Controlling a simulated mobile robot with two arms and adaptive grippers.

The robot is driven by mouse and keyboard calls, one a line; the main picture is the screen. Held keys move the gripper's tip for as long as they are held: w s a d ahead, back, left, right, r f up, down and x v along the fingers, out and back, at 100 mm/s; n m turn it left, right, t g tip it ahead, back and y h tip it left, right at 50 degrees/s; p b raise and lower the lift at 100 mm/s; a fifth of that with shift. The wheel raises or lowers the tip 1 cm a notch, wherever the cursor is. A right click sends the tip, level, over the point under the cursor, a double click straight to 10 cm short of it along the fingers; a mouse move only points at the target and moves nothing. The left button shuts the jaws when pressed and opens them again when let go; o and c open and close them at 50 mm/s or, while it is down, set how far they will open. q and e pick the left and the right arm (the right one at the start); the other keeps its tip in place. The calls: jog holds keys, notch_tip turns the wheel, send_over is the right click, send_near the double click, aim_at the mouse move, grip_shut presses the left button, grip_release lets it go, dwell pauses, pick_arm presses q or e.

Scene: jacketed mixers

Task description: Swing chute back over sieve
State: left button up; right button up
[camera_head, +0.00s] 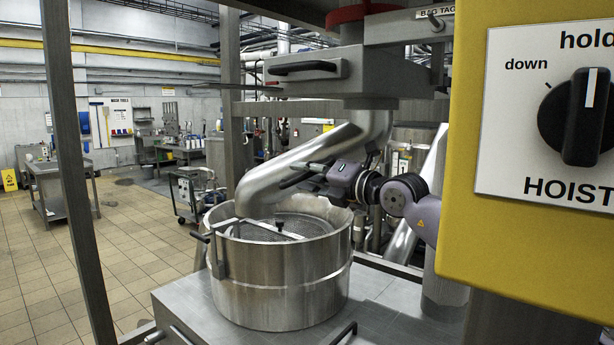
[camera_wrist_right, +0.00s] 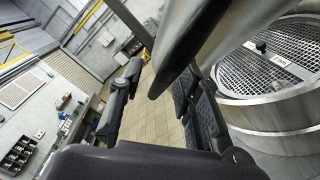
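The steel chute (camera_head: 285,175) is a bent pipe that slants down to the left. In the head view its lower end overlaps the back left rim of the round sieve (camera_head: 315,221); I cannot tell how far it reaches over the mesh. The sieve mesh also shows in the right wrist view (camera_wrist_right: 268,60). My right gripper (camera_head: 300,178) is at the chute's right side in the head view. In the wrist view its fingers (camera_wrist_right: 155,105) are apart, with a dark rounded bar (camera_wrist_right: 183,45) coming down between them. I see no clear grip. My left gripper is out of view.
A steel housing with a black handle (camera_head: 304,67) is above the chute. The yellow hoist panel (camera_head: 470,120) fills the right side. A steel post (camera_head: 70,170) stands at left. The tiled floor (camera_head: 130,240) beyond it is mostly open.

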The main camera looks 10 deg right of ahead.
jog(key=v, duration=1.2)
